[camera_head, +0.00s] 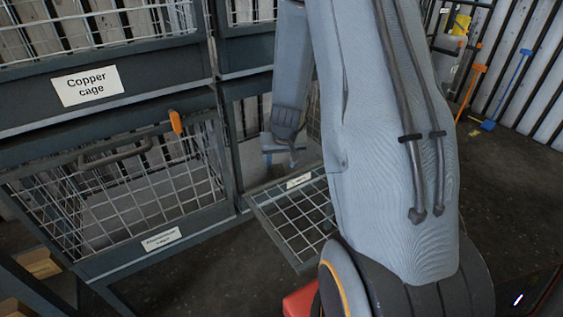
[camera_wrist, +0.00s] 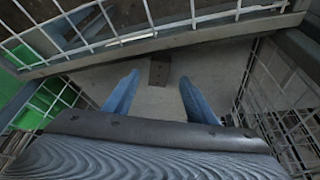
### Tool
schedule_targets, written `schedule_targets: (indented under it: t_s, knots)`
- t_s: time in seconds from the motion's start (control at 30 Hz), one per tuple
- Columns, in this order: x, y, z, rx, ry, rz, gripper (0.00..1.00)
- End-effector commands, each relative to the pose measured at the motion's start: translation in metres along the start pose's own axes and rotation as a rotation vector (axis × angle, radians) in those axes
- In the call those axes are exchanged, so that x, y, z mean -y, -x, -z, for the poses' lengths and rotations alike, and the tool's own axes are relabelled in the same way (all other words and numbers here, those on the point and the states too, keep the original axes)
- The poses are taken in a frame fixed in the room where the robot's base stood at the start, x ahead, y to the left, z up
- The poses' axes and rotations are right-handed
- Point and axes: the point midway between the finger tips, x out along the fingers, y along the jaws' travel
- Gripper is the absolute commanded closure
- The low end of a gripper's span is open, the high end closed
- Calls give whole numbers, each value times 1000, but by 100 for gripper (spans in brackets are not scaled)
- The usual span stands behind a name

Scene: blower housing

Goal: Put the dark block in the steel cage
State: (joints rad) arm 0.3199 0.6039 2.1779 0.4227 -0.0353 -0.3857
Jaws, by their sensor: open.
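A small dark block (camera_wrist: 160,71) lies on a grey floor panel (camera_wrist: 215,65) bounded by wire mesh in the wrist view. My gripper (camera_wrist: 158,80) is open, its two blue fingers apart, with the block between and just beyond the tips; no contact shows. In the head view, my gripper (camera_head: 284,154) hangs inside the opening of the lower right cage (camera_head: 237,115), whose mesh door (camera_head: 297,215) is folded down. The label on that door (camera_head: 299,181) is too small to read, so I cannot tell if it is the steel cage. The block is not visible in the head view.
The copper cage (camera_head: 60,117) is at upper left. A dark frame bar (camera_wrist: 170,43) crosses ahead in the wrist view, with mesh at both sides. Blue and orange tools stand at far right.

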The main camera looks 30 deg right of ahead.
Motion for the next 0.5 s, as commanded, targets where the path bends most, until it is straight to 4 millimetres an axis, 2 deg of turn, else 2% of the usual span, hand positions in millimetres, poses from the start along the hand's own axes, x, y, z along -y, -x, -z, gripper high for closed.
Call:
schedule_targets:
  t_s: [0.03,0.3,0.5]
  knots:
    - [0,11,0,0,0,0,49]
    - [0,44,0,0,0,0,49]
    - [0,54,0,0,1,0,49]
